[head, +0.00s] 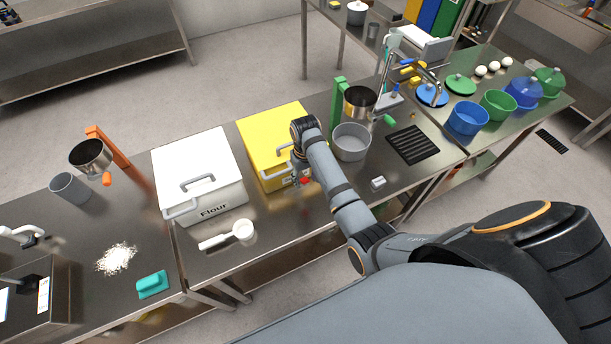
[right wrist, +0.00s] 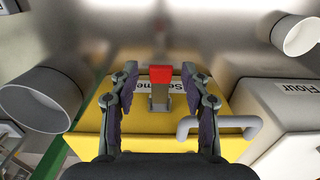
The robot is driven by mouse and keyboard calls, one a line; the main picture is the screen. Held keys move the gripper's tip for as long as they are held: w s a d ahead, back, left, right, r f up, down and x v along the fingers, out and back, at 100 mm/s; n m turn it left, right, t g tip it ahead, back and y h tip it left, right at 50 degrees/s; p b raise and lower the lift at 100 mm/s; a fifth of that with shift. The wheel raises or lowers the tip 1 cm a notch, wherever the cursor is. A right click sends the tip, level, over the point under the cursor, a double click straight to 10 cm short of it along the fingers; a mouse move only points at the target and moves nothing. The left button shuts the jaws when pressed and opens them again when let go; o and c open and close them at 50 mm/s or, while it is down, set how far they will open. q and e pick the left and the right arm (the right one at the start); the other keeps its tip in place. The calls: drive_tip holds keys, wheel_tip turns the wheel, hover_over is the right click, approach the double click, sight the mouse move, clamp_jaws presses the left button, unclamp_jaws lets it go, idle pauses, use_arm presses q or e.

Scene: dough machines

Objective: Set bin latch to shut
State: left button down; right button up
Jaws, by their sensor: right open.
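The yellow bin (head: 262,137) stands on the steel counter, with a grey handle and a latch on its front. The latch (right wrist: 160,97) has a grey metal stem and a red tip (right wrist: 161,74), and covers part of the bin's label in the right wrist view. In the head view the red tip (head: 305,181) shows beside my right gripper (head: 299,180). My right gripper is open, with its fingers (right wrist: 160,100) on either side of the latch and gaps between. I cannot tell whether it touches the latch. My left gripper is not in view.
A white Flour bin (head: 198,165) stands left of the yellow bin, with a white scoop (head: 230,236) in front. A grey pot (head: 351,142) and green-framed sifter (head: 359,101) stand to the right. A small white block (head: 378,182) lies near the front edge.

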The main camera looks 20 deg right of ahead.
drive_tip(key=shift+a+f, duration=0.1)
clamp_jaws()
idle(0.3)
drive_tip(key=shift+f, duration=0.1)
drive_tip(key=f+t, duration=0.1)
drive_tip(key=s+f+t, duration=0.1)
drive_tip(key=t, duration=0.1)
drive_tip(key=shift+f+t+b, duration=0.35)
drive_tip(key=shift+f+t, duration=0.15)
drive_tip(key=shift+t, duration=0.5)
drive_tip(key=shift+f+t+b, duration=0.3)
drive_tip(key=shift+f+t, duration=0.2)
drive_tip(key=shift+t, duration=0.5)
